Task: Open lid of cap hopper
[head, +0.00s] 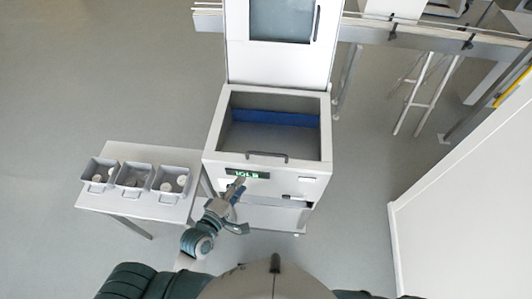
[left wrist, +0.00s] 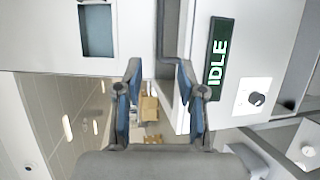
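The cap hopper (head: 219,150) is a white machine at the centre of the head view, with a deep bin (head: 268,136) with a blue strip inside. A grey bar handle (head: 267,154) is at the bin's front edge. A white panel (head: 275,65) with a dark window rises behind the bin; I cannot tell whether it is the lid. A display (head: 247,173) on the front reads IDLE in the left wrist view (left wrist: 218,60). My left gripper (head: 238,188) is just in front of the display, below the handle. Its fingers (left wrist: 160,75) are apart and empty. My right gripper is out of view.
A white side table (head: 150,205) with three grey bins (head: 131,179) of pale items stands left of the hopper. A knob (left wrist: 257,99) is beside the display. A rail (head: 430,37) runs behind, and a white wall (head: 470,190) stands right. Floor between is clear.

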